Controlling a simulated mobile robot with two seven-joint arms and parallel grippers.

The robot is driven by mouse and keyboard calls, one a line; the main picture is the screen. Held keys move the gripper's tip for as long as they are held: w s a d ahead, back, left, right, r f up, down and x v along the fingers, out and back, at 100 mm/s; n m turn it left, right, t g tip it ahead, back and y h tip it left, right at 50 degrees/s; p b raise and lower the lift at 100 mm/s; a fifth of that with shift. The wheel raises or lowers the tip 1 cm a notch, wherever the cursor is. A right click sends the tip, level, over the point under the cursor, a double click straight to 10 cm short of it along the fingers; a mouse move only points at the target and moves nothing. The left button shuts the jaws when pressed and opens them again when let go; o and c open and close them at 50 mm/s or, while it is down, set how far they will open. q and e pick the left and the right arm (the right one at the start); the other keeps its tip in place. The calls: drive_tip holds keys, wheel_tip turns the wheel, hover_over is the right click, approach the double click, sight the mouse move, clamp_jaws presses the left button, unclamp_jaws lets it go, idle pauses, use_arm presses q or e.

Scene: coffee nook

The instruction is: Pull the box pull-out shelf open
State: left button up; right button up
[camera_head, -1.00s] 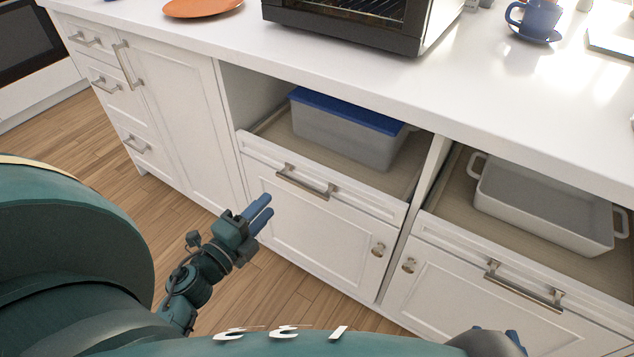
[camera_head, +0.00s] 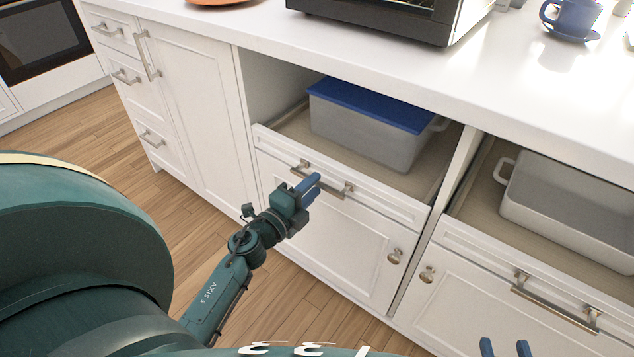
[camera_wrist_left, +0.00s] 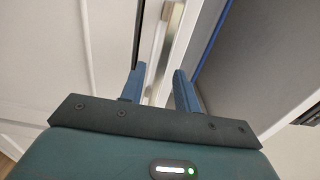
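The box pull-out shelf (camera_head: 390,201) has a white front panel and a metal bar handle (camera_head: 345,190). A grey box with a blue lid (camera_head: 360,140) stands on it under the counter. My left gripper (camera_head: 310,186) is in front of the handle and overlaps its middle. In the left wrist view the fingers (camera_wrist_left: 158,85) are apart, and the handle bar (camera_wrist_left: 165,40) shows between and beyond them. I cannot tell whether they touch it. My right gripper (camera_head: 505,347) shows only two spread blue fingertips at the bottom edge, with nothing between them.
To the right is another pull-out shelf with a white dish (camera_head: 565,205) and its own bar handle (camera_head: 555,305). A round knob (camera_head: 395,256) is on the door below. The counter (camera_head: 420,85) overhangs the shelves. Wood floor (camera_head: 290,310) is clear in front.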

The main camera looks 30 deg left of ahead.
use_arm(q)
drive_tip(key=shift+w+d, duration=0.1)
drive_tip(key=shift+w, duration=1.1)
drive_tip(key=shift+c, duration=0.4)
clamp_jaws()
